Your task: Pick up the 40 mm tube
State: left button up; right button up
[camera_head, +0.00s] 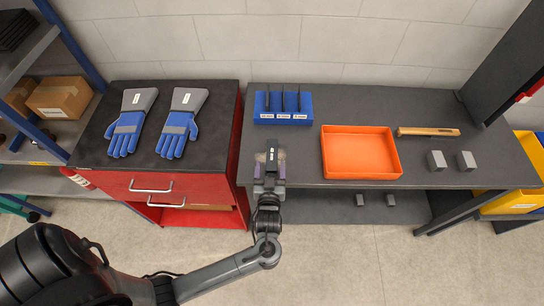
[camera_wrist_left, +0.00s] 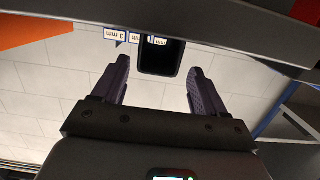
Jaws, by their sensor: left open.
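A blue rack (camera_head: 283,119) stands at the back of the grey workbench, with slim dark upright pieces and white labels on its front. The print is too small to read surely in the head view. My left gripper (camera_head: 270,157) is at the bench's front left edge, in front of the rack. It is open. A dark object (camera_head: 272,156) with white marks shows between its fingers; a black rounded block also shows there in the left wrist view (camera_wrist_left: 160,60). I cannot tell if it is the 40 mm tube. Upside-down labels (camera_wrist_left: 136,37) ending in "mm" show beyond the fingers. My right gripper is not in view.
An orange tray (camera_head: 360,176) sits mid-bench. A wooden-handled tool (camera_head: 428,132) and two grey blocks (camera_head: 437,161) lie right of it. A red cabinet (camera_head: 158,188) with blue gloves (camera_head: 128,128) on top stands left. The bench between rack and tray is clear.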

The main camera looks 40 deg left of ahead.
aim_at(272, 156)
pick_arm(q)
jog(key=shift+x, duration=2.55)
jog(key=shift+w+d+r, duration=0.1)
jog(key=shift+d, duration=0.1)
jog(key=c, duration=1.3)
grip_shut()
jog(key=shift+r, duration=0.15)
